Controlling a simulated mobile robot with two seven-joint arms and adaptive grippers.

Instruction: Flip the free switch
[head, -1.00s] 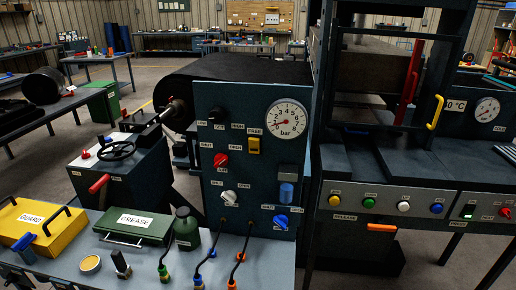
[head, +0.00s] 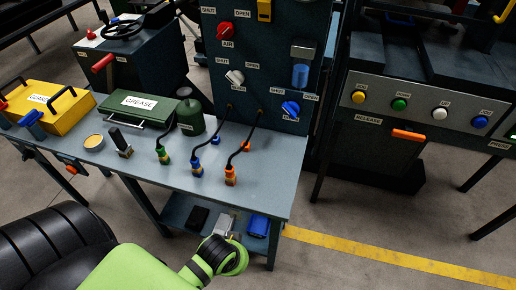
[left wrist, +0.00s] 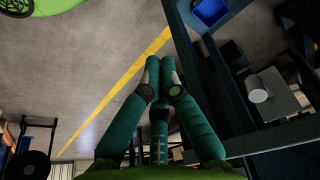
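The free switch (head: 264,10) is a yellow switch on the dark upright panel (head: 256,85), cut by the top edge of the head view. Its FREE label is out of this frame, and its lever position is hard to tell. My left arm reaches in low at the bottom left, in front of the bench and well below the switch. In the left wrist view my left gripper (left wrist: 160,64) has its green fingers drawn together at the tips with nothing between them. The switch does not show there. My right gripper is in neither view.
The bench (head: 260,185) below the panel holds a yellow guard box (head: 62,112), a green grease box (head: 134,109), a dark bottle (head: 190,117) and several cabled plugs. A blue bin (head: 258,226) sits on its lower shelf. A press console (head: 425,108) stands at right.

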